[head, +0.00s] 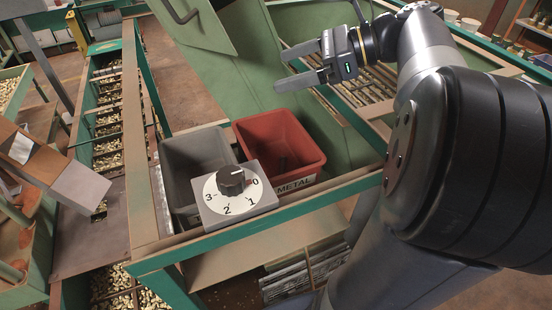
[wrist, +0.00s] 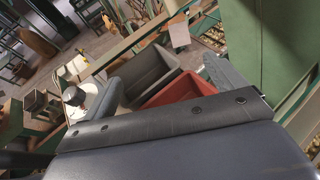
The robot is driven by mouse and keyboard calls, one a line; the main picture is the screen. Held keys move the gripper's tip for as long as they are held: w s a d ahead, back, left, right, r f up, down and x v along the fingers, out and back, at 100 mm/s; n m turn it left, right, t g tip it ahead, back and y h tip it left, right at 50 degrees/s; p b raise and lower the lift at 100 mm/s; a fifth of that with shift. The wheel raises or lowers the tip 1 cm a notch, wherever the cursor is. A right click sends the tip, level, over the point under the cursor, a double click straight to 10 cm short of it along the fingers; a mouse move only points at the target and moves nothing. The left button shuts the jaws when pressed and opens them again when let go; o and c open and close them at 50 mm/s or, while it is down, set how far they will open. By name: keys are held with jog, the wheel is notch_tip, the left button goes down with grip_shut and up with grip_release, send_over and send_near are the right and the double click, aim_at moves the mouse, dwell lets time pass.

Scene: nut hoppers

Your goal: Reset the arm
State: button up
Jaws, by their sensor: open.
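My gripper (head: 299,63) is open and empty at the upper middle of the head view, its two fingers pointing left. It is above and beyond the red bin, apart from everything. In the wrist view the fingers of my gripper (wrist: 165,80) show spread apart, with the grey bin and the red bin seen between them. My arm comes in from the right side of the head view.
A grey bin (head: 181,151) and a red bin (head: 266,132) labelled METAL stand side by side on a green frame (head: 232,226). A dial box (head: 243,201) numbered 0 to 3 stands in front of them. Channels of nuts (head: 106,125) run at left. A green panel (head: 235,80) rises behind.

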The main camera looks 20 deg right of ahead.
notch_tip(320, 180, down, 10)
jog(key=b, duration=0.1)
jog(key=shift+r+p, duration=2.3)
jog(key=shift+p, duration=0.15)
